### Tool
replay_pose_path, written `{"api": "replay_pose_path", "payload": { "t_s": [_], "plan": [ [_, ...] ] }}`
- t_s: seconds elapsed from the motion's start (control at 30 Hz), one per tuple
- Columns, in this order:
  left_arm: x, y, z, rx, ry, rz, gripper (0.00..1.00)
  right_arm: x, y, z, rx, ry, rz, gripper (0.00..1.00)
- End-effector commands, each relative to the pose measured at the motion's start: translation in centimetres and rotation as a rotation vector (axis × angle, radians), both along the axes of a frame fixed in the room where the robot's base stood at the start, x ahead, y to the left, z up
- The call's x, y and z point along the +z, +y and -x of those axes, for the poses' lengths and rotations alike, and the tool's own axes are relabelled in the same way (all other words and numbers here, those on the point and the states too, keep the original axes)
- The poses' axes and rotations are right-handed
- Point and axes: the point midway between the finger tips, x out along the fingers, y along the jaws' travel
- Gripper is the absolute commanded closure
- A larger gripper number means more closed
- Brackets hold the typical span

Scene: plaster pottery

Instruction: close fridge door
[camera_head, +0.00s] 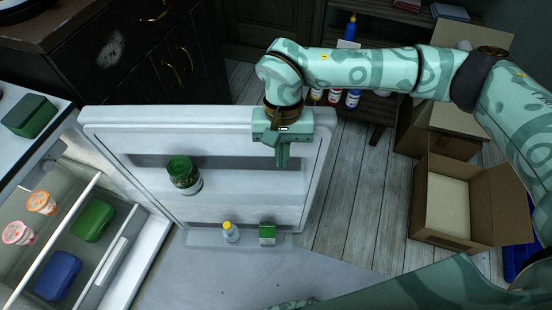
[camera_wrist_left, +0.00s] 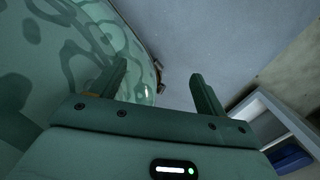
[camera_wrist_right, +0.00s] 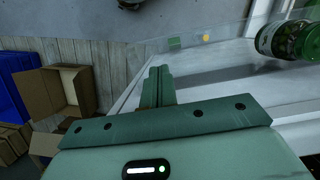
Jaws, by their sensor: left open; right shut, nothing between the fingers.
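The fridge door (camera_head: 222,212) stands wide open in the head view, its inner side with shelves facing me. The fridge body (camera_head: 130,255) is at the lower left, its inside exposed. My right gripper (camera_head: 282,160) is shut and empty, in front of or over the upper right part of the door; I cannot tell if it touches. In the right wrist view its closed fingers (camera_wrist_right: 158,86) are beside the door edge. My left gripper (camera_wrist_left: 155,85) is open and empty in the left wrist view, with the fridge (camera_wrist_left: 280,125) at the lower right.
The door holds a green-lidded jar (camera_head: 185,176), a small yellow-capped bottle (camera_head: 230,232) and a green box (camera_head: 267,233). Several containers are inside the fridge, including a blue one (camera_head: 57,276). An open cardboard box (camera_head: 465,205) stands at right. Dark cabinets (camera_head: 150,60) are behind the door.

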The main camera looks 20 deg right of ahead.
Motion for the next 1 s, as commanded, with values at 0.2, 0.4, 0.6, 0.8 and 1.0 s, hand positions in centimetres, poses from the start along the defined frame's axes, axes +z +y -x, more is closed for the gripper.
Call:
{"api": "replay_pose_path", "payload": {
  "t_s": [0.2, 0.4, 0.6, 0.8, 1.0],
  "plan": [
    [-0.6, 0.2, 4.3, -0.002, 0.071, -0.005, 0.26, -3.9, 0.3, 0.8, -0.002, 0.010, -0.002, 1.00],
    [-1.6, 0.2, 4.4, -0.002, 0.078, -0.004, 0.26, -7.3, 0.6, 1.7, -0.003, 0.010, -0.003, 1.00],
    [-2.3, 0.0, 3.0, -0.001, 0.058, -0.001, 0.26, -9.1, 0.7, 2.1, -0.003, 0.005, -0.003, 1.00],
    [-2.4, 0.0, 3.0, -0.001, 0.058, 0.000, 0.26, -9.3, 0.7, 2.1, -0.004, 0.003, -0.003, 1.00],
    [-2.3, 0.1, 3.5, -0.002, 0.065, -0.002, 0.26, -9.3, 0.7, 2.1, -0.004, 0.003, -0.003, 1.00]
  ]
}}
